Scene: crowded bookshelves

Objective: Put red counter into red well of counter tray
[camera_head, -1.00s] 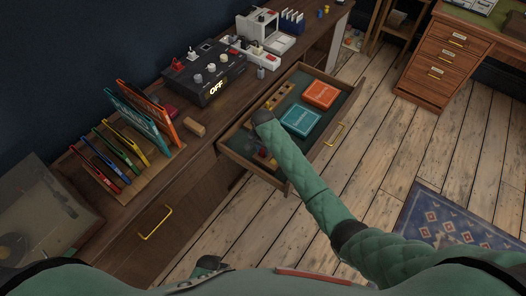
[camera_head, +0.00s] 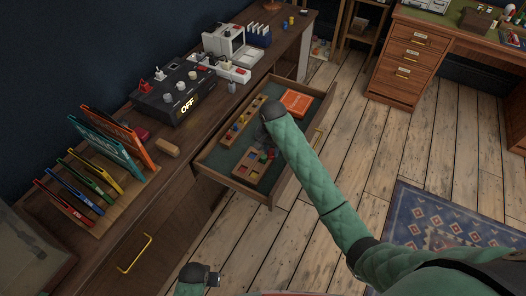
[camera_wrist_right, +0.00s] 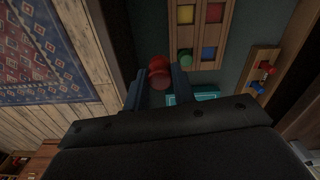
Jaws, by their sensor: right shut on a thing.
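My right gripper (camera_wrist_right: 159,88) is shut on the red counter (camera_wrist_right: 159,70), a round red piece between its two fingertips. The counter tray (camera_wrist_right: 200,33) is wooden and lies beyond and right of the fingers in the wrist view. Its visible wells look yellow, red, green and blue. The red well (camera_wrist_right: 215,13) is at the tray's upper right there; the held counter is apart from it. In the head view the tray (camera_head: 246,173) lies in the open drawer, beside my right gripper (camera_head: 267,138), whose fingers are hard to see. My left gripper (camera_head: 212,277) is low, its fingers unclear.
The open drawer (camera_head: 202,165) also holds a wooden strip of coloured pegs (camera_head: 233,133) and an orange book (camera_head: 296,103). A teal thing (camera_wrist_right: 205,97) shows beyond the right fingers. A black control box (camera_head: 176,104) and racked books (camera_head: 100,150) stand on the desk.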

